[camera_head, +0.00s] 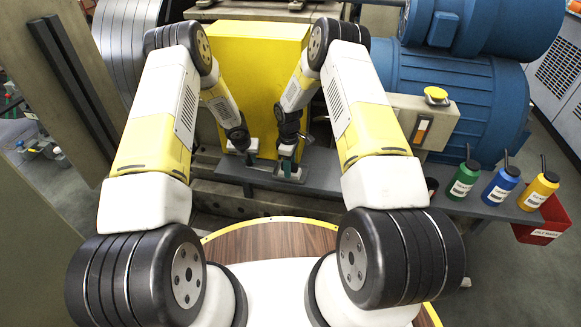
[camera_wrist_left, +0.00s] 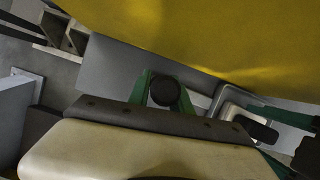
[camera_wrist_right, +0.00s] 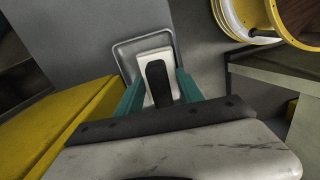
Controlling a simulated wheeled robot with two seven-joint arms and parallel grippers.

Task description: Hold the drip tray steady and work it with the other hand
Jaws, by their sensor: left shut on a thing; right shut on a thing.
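The drip tray appears to be the small grey rimmed tray (camera_head: 301,178) on the grey shelf in front of the yellow housing. It also shows in the right wrist view (camera_wrist_right: 122,58) and the left wrist view (camera_wrist_left: 222,97). My left gripper (camera_head: 249,158), with green fingers, is shut on a round black knob (camera_wrist_left: 165,90) left of the tray. Whether the knob belongs to the tray is hidden. My right gripper (camera_head: 287,172), with teal fingers, is shut on the black grip of a white block (camera_wrist_right: 153,55) at the tray.
A yellow housing (camera_head: 262,80) stands close behind both grippers. Green (camera_head: 464,180), blue (camera_head: 501,186) and yellow (camera_head: 538,191) bottles stand on the shelf's right part, with a red bin (camera_head: 540,228) beside them. A control box (camera_head: 423,122) and blue motor (camera_head: 465,100) are at right.

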